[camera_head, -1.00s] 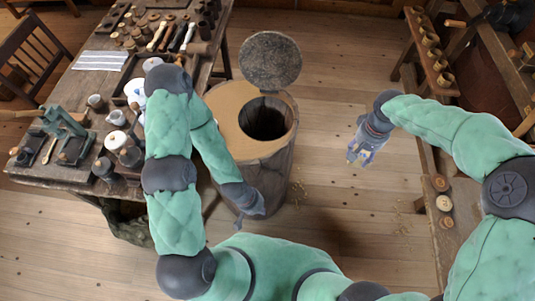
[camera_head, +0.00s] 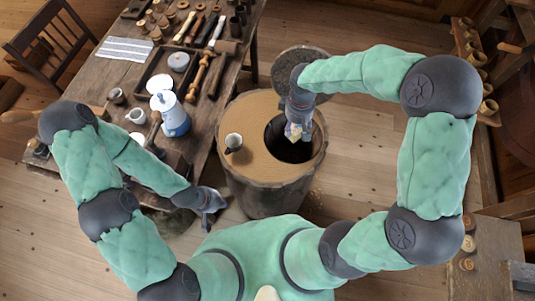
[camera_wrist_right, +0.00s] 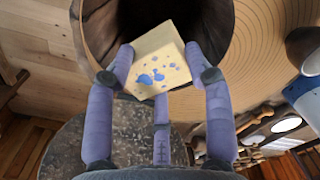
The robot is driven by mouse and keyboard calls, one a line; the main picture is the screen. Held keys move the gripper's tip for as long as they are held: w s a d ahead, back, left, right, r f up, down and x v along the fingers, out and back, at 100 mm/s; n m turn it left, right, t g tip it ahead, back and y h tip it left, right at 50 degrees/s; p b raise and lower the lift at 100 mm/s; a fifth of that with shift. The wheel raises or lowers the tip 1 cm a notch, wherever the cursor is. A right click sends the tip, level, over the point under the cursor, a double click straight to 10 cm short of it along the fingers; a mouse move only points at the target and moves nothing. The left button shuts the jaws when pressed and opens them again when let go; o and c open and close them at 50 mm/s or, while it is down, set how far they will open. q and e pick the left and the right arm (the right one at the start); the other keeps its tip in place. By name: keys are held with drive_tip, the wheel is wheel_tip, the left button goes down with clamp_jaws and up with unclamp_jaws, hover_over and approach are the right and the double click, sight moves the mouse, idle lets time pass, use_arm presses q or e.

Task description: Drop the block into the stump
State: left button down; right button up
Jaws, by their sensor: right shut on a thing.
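The stump (camera_head: 243,178) is a round wooden drum with a tan top and a dark round hole (camera_head: 290,148) at its right side. My right gripper (camera_head: 296,134) is above that hole. In the right wrist view, my right gripper (camera_wrist_right: 162,75) is shut on a pale yellow block (camera_wrist_right: 158,62) with blue spots, and the dark opening (camera_wrist_right: 185,20) lies beyond it. The block also shows small in the head view (camera_head: 293,132). My left gripper (camera_head: 208,222) hangs low left of the stump; its fingers are too small to read.
A small cup (camera_head: 233,142) sits on the stump's top. A workbench (camera_head: 215,100) with tools, jars and a blue-and-white pot (camera_head: 175,120) is to the left. Shelving stands at the right.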

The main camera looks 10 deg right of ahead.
drive_tip(key=shift+s+f+b, duration=0.35)
drive_tip(key=shift+f+b, duration=0.3)
drive_tip(key=shift+f, duration=0.1)
drive_tip(key=shift+w+f+b, duration=0.15)
drive_tip(key=shift+f+b, duration=1.45)
drive_tip(key=shift+f, duration=0.6)
drive_tip(key=shift+r, duration=0.1)
drive_tip(key=o, duration=1.3)
drive_tip(key=shift+r, duration=0.1)
wheel_tip(320, 180, up, 12)
drive_tip(key=shift+f, duration=0.15)
